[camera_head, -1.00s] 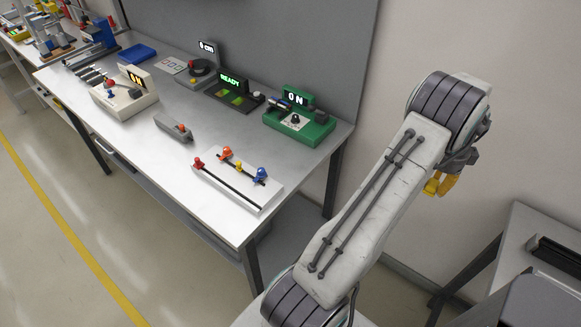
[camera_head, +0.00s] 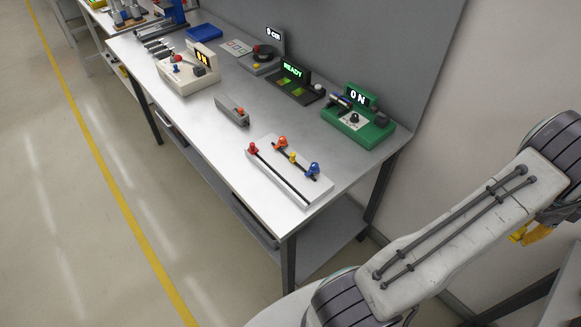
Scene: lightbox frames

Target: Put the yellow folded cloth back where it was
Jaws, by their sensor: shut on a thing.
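The yellow folded cloth (camera_head: 526,235) shows as a small yellow patch at the right edge, below the far end of my arm. My gripper is mostly hidden behind my own arm link, with only a little of it around the cloth in view. It is shut on the cloth and holds it up beside the wall, to the right of the workbench. The fingertips cannot be made out. No empty spot for the cloth can be told apart in this view.
The grey workbench (camera_head: 215,155) carries a white slider board (camera_head: 285,190), a green device (camera_head: 360,130) reading ON, a black READY panel (camera_head: 290,88), a cream device (camera_head: 190,80) and a blue tray (camera_head: 204,33). Its front middle is partly bare. The floor (camera_head: 75,220) at left is clear.

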